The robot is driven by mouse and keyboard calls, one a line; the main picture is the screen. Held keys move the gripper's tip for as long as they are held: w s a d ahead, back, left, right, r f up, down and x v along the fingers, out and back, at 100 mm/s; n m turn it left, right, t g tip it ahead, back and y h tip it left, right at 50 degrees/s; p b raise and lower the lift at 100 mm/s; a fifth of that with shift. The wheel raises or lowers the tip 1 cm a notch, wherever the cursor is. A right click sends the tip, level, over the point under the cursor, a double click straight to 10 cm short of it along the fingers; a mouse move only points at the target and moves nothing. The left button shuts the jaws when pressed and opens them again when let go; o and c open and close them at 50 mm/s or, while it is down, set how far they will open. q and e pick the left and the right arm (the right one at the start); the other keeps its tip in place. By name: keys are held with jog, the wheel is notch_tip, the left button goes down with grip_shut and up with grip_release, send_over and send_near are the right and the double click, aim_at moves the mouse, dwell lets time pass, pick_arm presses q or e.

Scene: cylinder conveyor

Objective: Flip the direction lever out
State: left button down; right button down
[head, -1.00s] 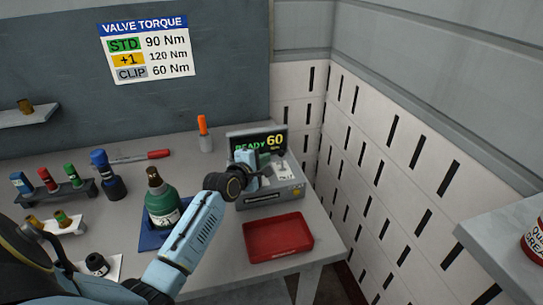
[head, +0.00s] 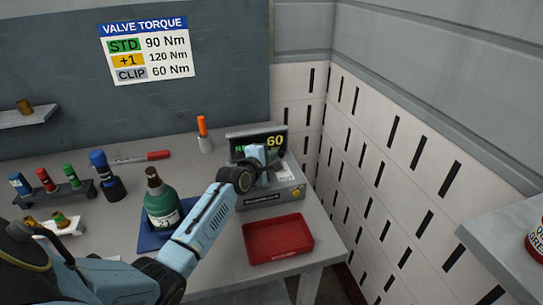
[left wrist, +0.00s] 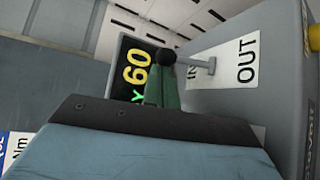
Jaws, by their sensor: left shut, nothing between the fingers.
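The control box (head: 268,199) stands at the back right of the bench, with a display reading 60 (head: 274,142). In the left wrist view, the direction lever (left wrist: 195,62) is a short grey rod with a dark round knob, over a white plate (left wrist: 234,66) marked IN and OUT. The rod lies by the IN lettering; OUT is clear of it. My left gripper (head: 275,160) is over the box top, its fingers closed and empty. Its green fingers (left wrist: 163,90) end close to the knob; I cannot tell whether they touch. My right gripper is not visible.
A red tray (head: 247,254) sits in front of the box. A green bottle (head: 161,205) on a blue mat stands left of my forearm. A slotted wall (head: 375,190) is at right.

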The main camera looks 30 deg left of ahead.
aim_at(281, 157)
pick_arm(q)
jog(key=shift+s+d+r+m+t, duration=0.1)
jog(key=shift+s+d+m+t, duration=0.15)
jog(key=shift+m+t, duration=0.15)
jog(key=shift+d+r, duration=0.1)
dwell(0.3)
jog(key=shift+s, duration=0.1)
jog(key=shift+s+d+r+p, duration=0.2)
jog(key=shift+s+d+p, duration=0.4)
jog(key=shift+p, duration=0.75)
jog(key=shift+s+d+f+p, duration=0.15)
jog(key=shift+s+d+p, duration=0.05)
jog(key=shift+d+p, duration=0.25)
jog(key=shift+s+d+f, duration=0.1)
jog(key=shift+s, duration=0.15)
jog(key=s+d+r+p, duration=0.1)
jog(key=s+r, duration=0.1)
jog(key=s, duration=1.1)
